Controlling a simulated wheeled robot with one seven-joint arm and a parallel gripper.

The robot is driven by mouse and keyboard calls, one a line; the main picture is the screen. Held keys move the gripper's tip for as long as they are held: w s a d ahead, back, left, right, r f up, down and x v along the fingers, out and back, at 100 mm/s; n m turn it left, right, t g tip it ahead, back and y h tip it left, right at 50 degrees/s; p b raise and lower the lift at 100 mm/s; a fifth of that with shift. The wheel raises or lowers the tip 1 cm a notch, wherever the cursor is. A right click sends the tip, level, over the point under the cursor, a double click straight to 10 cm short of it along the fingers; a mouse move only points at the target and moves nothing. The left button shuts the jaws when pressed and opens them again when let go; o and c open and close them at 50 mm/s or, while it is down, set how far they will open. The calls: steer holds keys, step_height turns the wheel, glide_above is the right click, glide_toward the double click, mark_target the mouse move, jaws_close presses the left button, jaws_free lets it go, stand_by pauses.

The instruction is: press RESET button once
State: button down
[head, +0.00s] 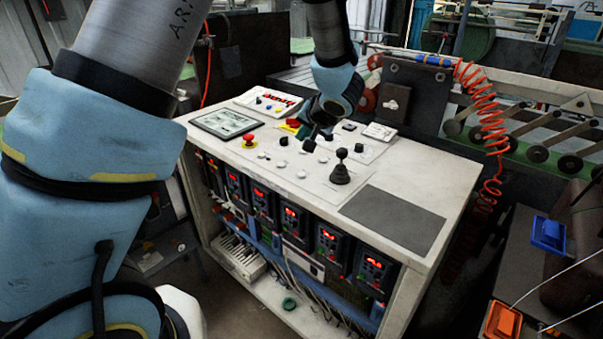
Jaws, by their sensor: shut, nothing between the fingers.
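The control console (425,185) has a pale top with several buttons, knobs and a black joystick (340,170). Labels are too small to read, so I cannot tell which button is RESET. My gripper (309,145) is shut and empty, pointing down over the middle of the panel. I cannot tell whether its tips touch anything; it hides part of the panel behind it.
A flat screen (225,122) and a small box with coloured buttons (268,101) stand at the back left of the console. A dark mat (393,218) lies at the front right. An orange coiled hose (485,110) hangs at the right. Lit drive units (291,220) fill the open front.

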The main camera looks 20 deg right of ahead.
steer(key=shift+f, duration=0.1)
steer(key=b, duration=0.8)
glide_above(301, 174)
steer(key=s, duration=0.1)
step_height(301, 174, down, 6)
steer(key=shift+s+f, duration=0.1)
steer(key=shift+f, duration=0.1)
steer(key=shift+f+b, duration=0.5)
steer(key=shift+f, duration=0.6)
steer(key=shift+f, duration=0.1)
stand_by(0.4)
steer(key=shift+f+p, duration=0.3)
steer(key=shift+f, duration=0.45)
stand_by(0.6)
steer(key=shift+r, duration=0.1)
steer(key=shift+r+p, duration=0.8)
steer(key=shift+p, duration=0.65)
